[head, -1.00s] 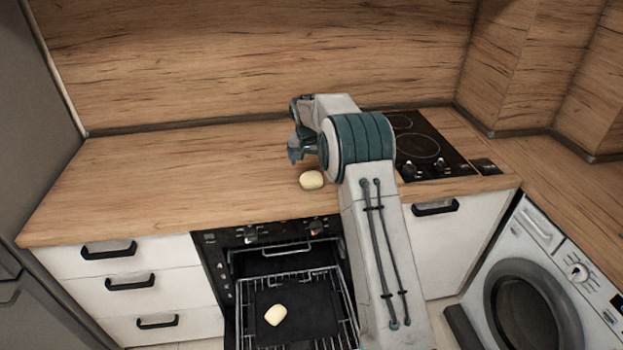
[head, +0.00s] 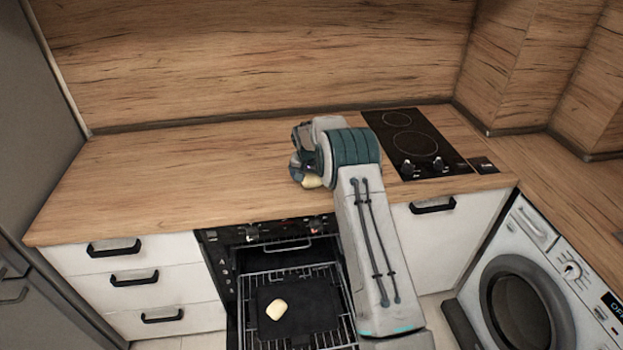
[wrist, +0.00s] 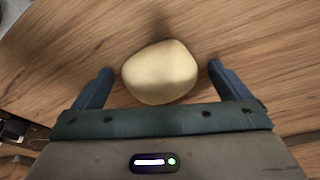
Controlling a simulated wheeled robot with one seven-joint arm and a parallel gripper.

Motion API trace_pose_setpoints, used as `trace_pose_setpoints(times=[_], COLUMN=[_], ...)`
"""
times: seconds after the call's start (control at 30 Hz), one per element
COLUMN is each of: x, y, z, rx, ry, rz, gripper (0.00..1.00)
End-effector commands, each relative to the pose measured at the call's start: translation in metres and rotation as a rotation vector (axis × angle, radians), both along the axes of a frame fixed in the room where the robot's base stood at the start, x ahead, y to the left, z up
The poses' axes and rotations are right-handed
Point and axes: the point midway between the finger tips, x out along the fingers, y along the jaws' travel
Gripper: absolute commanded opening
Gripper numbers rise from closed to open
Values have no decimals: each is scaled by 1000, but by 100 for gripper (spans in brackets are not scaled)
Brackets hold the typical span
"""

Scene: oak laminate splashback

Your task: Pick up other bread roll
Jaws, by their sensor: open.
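A pale yellow bread roll (wrist: 160,72) lies on the wooden counter. In the head view the roll (head: 312,182) is partly hidden by my gripper (head: 298,172). In the wrist view my gripper (wrist: 161,76) is open, with one finger on each side of the roll. Gaps show between the fingers and the roll, and it is not gripped. Another bread roll (head: 277,310) lies on a dark tray (head: 318,312) on the rack of the open oven below the counter.
The oven rack (head: 250,290) is pulled out in front of the oven. A black cooktop (head: 415,145) lies right of my arm. The counter (head: 170,185) to the left is clear. A washing machine (head: 540,270) stands at the right.

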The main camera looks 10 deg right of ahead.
Motion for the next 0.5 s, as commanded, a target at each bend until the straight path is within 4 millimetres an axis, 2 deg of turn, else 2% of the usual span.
trace_pose_setpoints(times=[0.07, 0.2, 0.23, 0.5], x=[0, 0, 0, 0], y=[0, 0, 0, 0], z=[0, 0, 0, 0], rx=[0, 0, 0, 0], ry=[0, 1, 1, 1], rz=[0, 0, 0, 0], gripper=[94, 55, 50, 50])
